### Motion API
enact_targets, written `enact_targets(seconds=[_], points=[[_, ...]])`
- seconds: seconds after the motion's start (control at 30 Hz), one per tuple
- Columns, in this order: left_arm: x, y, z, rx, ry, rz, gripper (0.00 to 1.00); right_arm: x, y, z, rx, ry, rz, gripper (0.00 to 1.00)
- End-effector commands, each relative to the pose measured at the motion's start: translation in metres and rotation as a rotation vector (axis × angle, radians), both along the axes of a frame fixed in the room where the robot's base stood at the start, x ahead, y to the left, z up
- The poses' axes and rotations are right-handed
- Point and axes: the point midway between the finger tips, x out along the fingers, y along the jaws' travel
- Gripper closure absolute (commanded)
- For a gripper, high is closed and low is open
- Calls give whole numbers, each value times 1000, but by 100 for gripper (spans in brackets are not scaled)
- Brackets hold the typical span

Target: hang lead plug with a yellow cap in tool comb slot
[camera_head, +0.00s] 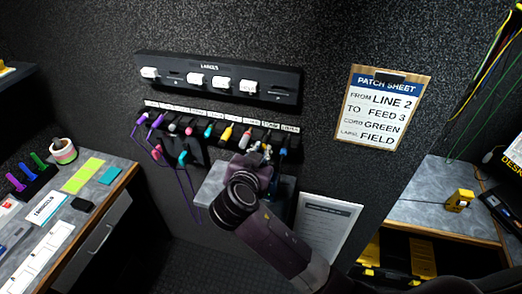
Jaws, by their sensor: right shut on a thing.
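The black tool comb (212,124) runs along the dark wall under a strip of small white labels, with several coloured plugs hanging in it. A plug with a yellow cap (226,134) hangs near its middle, left of my gripper. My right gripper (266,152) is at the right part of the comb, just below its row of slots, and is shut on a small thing. My wrist and fingers mostly hide that thing, so I cannot tell its cap colour or whether it sits in a slot. My left gripper is not in view.
A black rack marked LABELS (215,78) is above the comb. A patch sheet clipboard (384,108) hangs to the right. A grey shelf (212,190) juts out below the comb, behind my arm. Purple leads (188,190) hang at the left. Desks stand on both sides.

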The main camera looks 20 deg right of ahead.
Motion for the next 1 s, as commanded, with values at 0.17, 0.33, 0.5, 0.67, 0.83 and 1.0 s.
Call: enact_targets(seconds=[0.17,0.33,0.5,0.67,0.83,1.0], points=[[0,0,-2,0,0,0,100,1,-1,0,-1,0,-1,100],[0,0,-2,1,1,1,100,1,-1,0,-1,0,-1,100],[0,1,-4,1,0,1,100,1,-1,-2,1,0,0,100],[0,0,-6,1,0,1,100,1,-2,-3,0,-1,-2,100],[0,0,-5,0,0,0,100,1,-2,-2,-2,-1,-2,100],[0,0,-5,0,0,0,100,1,-2,-2,-1,0,-1,72]])
